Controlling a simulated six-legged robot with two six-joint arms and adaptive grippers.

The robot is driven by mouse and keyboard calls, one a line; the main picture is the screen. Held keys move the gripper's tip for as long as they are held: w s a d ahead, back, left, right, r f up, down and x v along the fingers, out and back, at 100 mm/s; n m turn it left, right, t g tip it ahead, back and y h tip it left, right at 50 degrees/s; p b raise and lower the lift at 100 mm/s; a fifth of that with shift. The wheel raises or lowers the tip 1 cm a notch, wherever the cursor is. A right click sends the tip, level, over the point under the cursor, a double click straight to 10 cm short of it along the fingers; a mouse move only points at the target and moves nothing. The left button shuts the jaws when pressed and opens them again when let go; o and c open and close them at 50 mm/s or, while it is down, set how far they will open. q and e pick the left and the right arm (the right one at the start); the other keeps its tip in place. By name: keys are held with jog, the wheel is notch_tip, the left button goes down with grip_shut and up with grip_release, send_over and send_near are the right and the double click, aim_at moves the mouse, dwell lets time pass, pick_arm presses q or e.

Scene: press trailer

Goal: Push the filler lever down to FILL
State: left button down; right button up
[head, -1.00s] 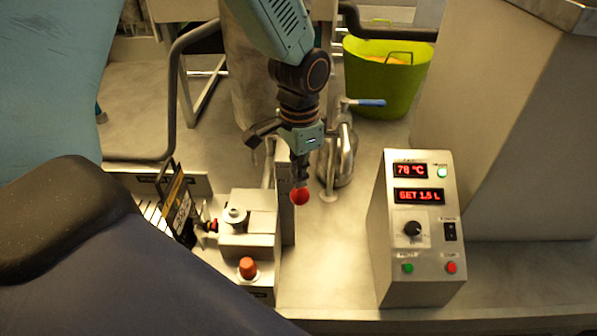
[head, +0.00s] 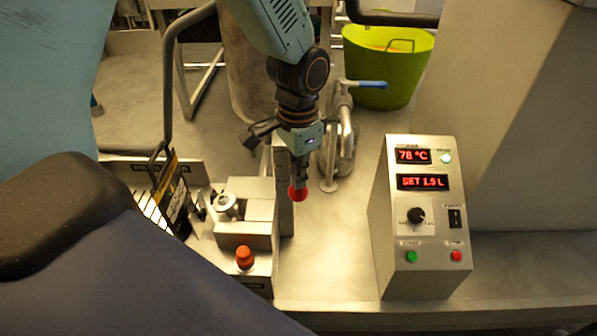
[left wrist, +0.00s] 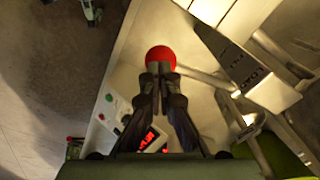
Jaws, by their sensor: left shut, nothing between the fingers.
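The filler lever's red ball knob (head: 298,194) is right under the tips of my left gripper (head: 299,182) in the head view. In the left wrist view the red knob (left wrist: 160,58) sits at the fingertips (left wrist: 160,72), with the lever's metal rod (left wrist: 203,76) running off to the right. The left fingers are shut, with nothing between them, and appear to touch the knob from above. In the head view the rod is mostly hidden. My right gripper is not in view.
A grey control box (head: 420,270) with red displays stands to the right. A steel filler unit with an orange knob (head: 245,258) is left of the lever. A metal pipe fitting with a blue handle (head: 366,84) and a green tub (head: 385,70) are behind. Bare surface (head: 335,235) lies between.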

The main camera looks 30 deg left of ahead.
aim_at(298, 193)
pick_arm(q)
jog(key=shift+s+d+f+b, duration=0.15)
jog(key=shift+f+b, duration=0.35)
jog(key=shift+f, duration=0.65)
jog(key=shift+s+a+f+b, duration=0.15)
jog(key=shift+f+b, duration=0.35)
jog(key=shift+f, duration=0.65)
jog(key=shift+d, duration=0.1)
notch_tip(298, 193, up, 8)
jog(key=p, duration=0.7)
jog(key=shift+f+p, duration=0.15)
jog(key=shift+p, duration=0.25)
jog(key=shift+w+r, duration=0.1)
jog(key=shift+r, duration=1.15)
